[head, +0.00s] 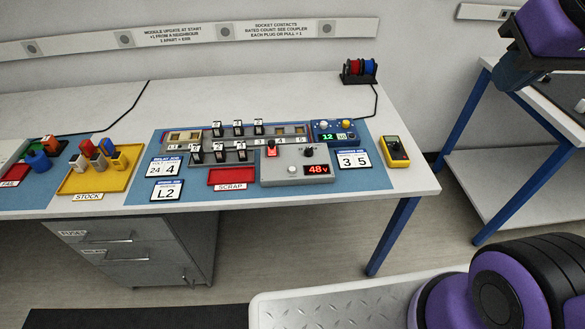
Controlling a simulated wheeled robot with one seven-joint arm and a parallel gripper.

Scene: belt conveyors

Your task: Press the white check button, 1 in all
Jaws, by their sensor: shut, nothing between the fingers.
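A small round white button (292,169) sits on the front left of a grey control box (280,178) on the workbench. The same box carries a black knob (309,152), a red switch (272,148) and a red display reading 48 V (318,169). My gripper is not in view; only purple and dark parts of my arm show at the right edge, well apart from the box.
Behind the box are a module rack (183,136) and a blue meter (335,133) with white and yellow knobs. A red scrap tray (232,176), a yellow stock tray (98,182) and a yellow handheld meter (395,152) share the bench (415,178). Another table (510,165) stands right.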

